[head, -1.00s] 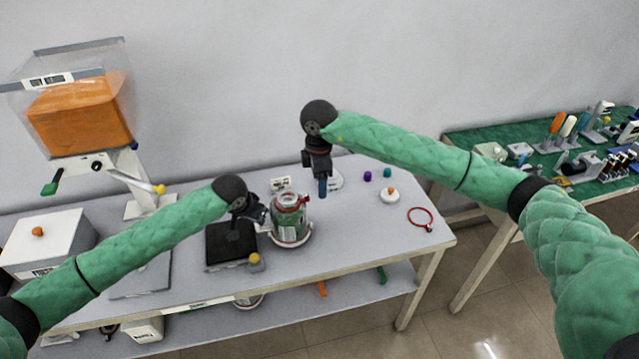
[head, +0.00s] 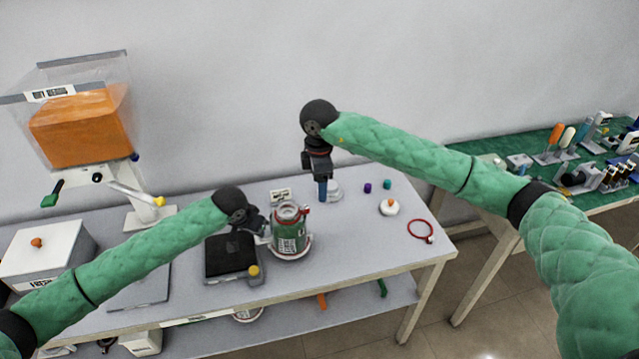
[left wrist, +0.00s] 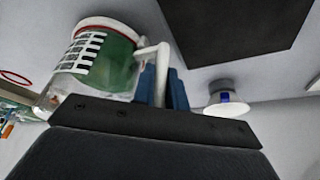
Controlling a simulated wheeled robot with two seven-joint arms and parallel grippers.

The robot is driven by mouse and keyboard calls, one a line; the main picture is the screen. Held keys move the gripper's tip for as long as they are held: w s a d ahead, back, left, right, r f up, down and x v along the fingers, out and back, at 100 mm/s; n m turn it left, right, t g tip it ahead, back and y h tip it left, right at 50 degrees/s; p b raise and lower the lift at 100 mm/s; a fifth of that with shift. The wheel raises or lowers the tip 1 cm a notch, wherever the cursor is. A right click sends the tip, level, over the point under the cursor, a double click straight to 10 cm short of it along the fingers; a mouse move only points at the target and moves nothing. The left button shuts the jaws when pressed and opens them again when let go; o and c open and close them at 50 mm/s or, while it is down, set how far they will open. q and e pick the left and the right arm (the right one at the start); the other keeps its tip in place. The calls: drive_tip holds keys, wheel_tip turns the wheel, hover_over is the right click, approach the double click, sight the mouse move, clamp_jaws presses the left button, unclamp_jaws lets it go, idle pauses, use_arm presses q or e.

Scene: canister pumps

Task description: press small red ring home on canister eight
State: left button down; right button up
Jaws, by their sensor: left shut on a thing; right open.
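A clear canister (head: 290,232) with green contents and a barcode label stands upright on a round white base near the table's front. Its number is too small to read. Red shows at its upper right rim (head: 305,211); whether this is the small ring, and how it is seated, I cannot tell. My left gripper (head: 262,228) is at the canister's left side. In the left wrist view its blue fingers (left wrist: 165,86) are shut on the white handle (left wrist: 160,60) of the canister (left wrist: 98,58). My right gripper (head: 323,190) is open and empty, fingers down, behind and right of the canister.
A larger red ring (head: 420,229) lies at the table's right. A white knobbed lid (head: 389,207), a purple cap (head: 367,187) and a teal cap (head: 387,184) are nearby. A black scale (head: 232,254) stands left of the canister, close to my left gripper.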

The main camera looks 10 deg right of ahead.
use_arm(q)
drive_tip(key=c, duration=1.3)
unclamp_jaws()
